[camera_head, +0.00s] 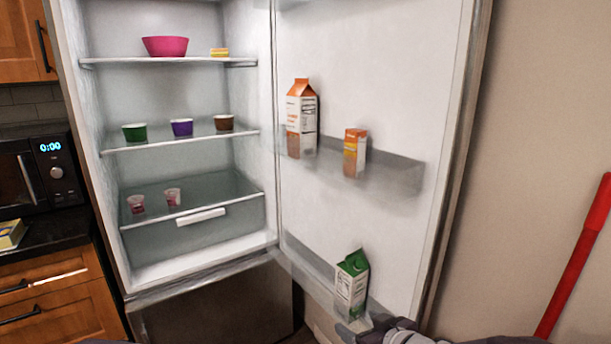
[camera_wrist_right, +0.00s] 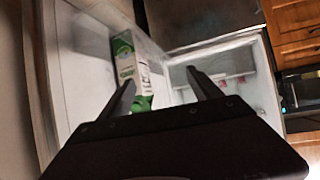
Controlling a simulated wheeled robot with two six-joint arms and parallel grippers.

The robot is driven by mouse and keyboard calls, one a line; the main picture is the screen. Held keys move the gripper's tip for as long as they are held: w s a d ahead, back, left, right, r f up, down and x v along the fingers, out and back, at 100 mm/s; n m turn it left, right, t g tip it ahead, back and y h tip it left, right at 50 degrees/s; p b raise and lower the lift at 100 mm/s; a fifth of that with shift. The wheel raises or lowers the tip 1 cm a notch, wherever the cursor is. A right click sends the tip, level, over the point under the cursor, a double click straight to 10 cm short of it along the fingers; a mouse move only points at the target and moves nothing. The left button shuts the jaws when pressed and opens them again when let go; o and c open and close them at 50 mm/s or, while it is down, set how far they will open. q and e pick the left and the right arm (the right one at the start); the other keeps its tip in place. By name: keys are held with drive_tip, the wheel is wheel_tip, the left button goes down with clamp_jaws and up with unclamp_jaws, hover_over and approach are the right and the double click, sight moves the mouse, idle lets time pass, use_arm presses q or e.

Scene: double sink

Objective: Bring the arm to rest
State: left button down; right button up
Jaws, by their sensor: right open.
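My right gripper (camera_head: 358,327) is at the bottom of the head view, just below a green-and-white carton (camera_head: 352,284). In the right wrist view, its two fingers (camera_wrist_right: 160,76) are spread apart with nothing held between them. The carton stands in the lower door shelf, leaning a little. It also shows in the right wrist view (camera_wrist_right: 127,62), partly behind the left finger. I cannot tell whether that finger touches it. My left gripper is not in view.
The fridge door (camera_head: 385,60) stands open on the right; its upper shelf holds an orange-topped carton (camera_head: 301,115) and a small orange carton (camera_head: 355,152). Inside are a pink bowl (camera_head: 165,46) and several small cups. A red pole (camera_head: 580,255) leans at the far right.

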drive_tip(key=s+d+f+m+g+h, duration=0.25)
drive_tip(key=s+f+g, duration=0.3)
drive_tip(key=s, duration=0.35)
drive_tip(key=s+d+f+m+g+h, duration=0.2)
drive_tip(key=s+d+f+m+g, duration=0.15)
drive_tip(key=s+f, duration=0.4)
wheel_tip(320, 180, up, 20)
drive_tip(key=n+p, duration=0.1)
drive_tip(key=p, duration=1.8)
drive_tip(key=shift+s+a+g, duration=0.2)
drive_tip(key=shift+s+g, duration=0.1)
drive_tip(key=shift+g, duration=0.1)
